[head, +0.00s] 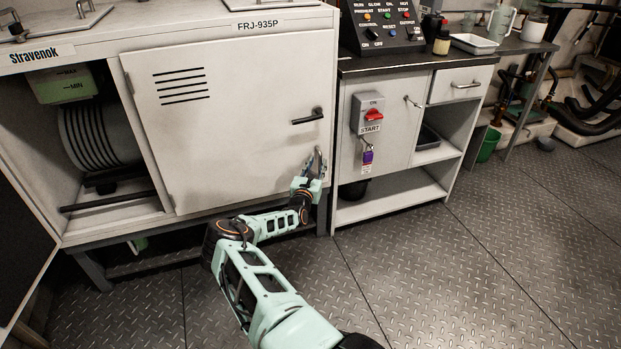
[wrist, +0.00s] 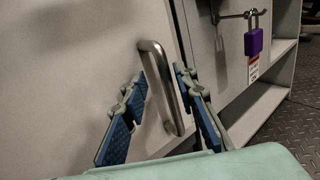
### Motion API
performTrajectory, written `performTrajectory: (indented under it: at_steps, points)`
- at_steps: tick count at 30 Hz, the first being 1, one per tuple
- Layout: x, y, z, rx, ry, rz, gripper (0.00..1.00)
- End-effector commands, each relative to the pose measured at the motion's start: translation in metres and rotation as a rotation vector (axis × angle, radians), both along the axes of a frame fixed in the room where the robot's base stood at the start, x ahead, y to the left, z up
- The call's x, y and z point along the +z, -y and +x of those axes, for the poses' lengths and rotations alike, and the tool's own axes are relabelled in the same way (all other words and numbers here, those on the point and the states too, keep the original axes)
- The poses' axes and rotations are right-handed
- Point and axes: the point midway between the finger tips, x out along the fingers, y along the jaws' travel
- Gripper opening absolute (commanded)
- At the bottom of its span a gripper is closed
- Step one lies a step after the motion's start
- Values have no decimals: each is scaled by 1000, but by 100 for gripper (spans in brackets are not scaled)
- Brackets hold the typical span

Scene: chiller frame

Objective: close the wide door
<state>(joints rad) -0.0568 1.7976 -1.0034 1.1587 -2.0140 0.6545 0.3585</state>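The wide door (head: 230,125) is a pale panel with vent slots and a dark latch lever (head: 308,117) near its right edge. It stands in or nearly in the plane of the cabinet front; I cannot tell whether it is fully shut. A metal bar handle (wrist: 163,88) is at its lower right. My gripper (wrist: 160,78) is open at this handle, with one blue-padded finger on each side and visible gaps. In the head view, my gripper (head: 313,168) is at the door's lower right corner, and the fingertips are hard to make out.
Left of the door is an open bay with a ribbed drum (head: 98,135). A dark open panel (head: 20,245) stands at far left. A workbench (head: 445,60) with a red switch (head: 373,115) and purple padlock (head: 367,157) stands at right. The metal floor (head: 480,250) is clear.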

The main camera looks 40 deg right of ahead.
Motion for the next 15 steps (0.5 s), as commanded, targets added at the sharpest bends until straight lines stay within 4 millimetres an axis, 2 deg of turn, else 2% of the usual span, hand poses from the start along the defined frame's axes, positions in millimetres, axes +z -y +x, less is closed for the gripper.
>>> performTrajectory:
  at_steps: [15]
  points:
    - [0,-62,-44,5,0,0,27]
